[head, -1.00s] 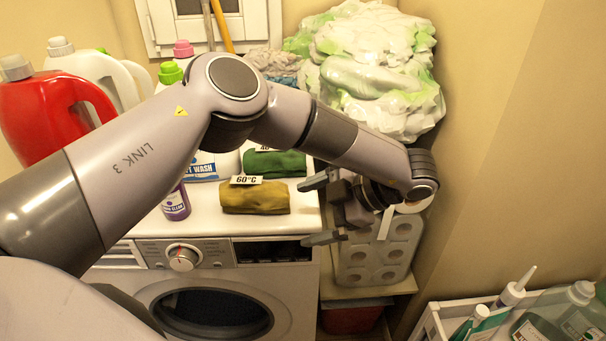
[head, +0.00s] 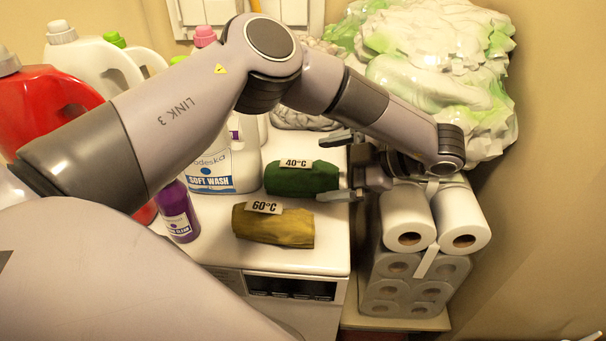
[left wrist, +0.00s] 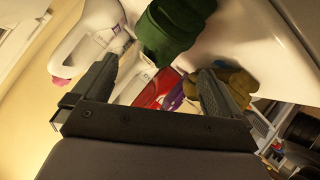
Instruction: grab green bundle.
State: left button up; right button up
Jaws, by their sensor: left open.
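The green bundle (head: 302,178) lies on the white washer top with a 40°C label on it. The yellow-brown bundle (head: 272,226) with a 60°C label lies in front of it. My left gripper (head: 338,168) is open at the right end of the green bundle, its fingers pointing left. In the left wrist view the green bundle (left wrist: 172,30) shows beyond and above the gap between the open fingers (left wrist: 160,85), and the yellow bundle (left wrist: 232,84) shows behind the right finger. Nothing is between the fingers that I can make out. My right gripper is not in view.
A white Soft Wash bottle (head: 222,165) and a purple bottle (head: 177,212) stand left of the bundles. A red jug (head: 50,105) is further left. Toilet roll packs (head: 415,275) stand right of the washer, below my gripper. A white-green plastic heap (head: 430,75) is behind.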

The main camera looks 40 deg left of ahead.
aim_at(319, 171)
pick_arm(q)
jog(key=x, duration=0.5)
jog(key=shift+w+d+f, duration=0.1)
jog(key=shift+f, duration=0.05)
jog(key=shift+c, duration=0.3)
jog(key=c, duration=1.1)
jog(key=shift+o, duration=0.2)
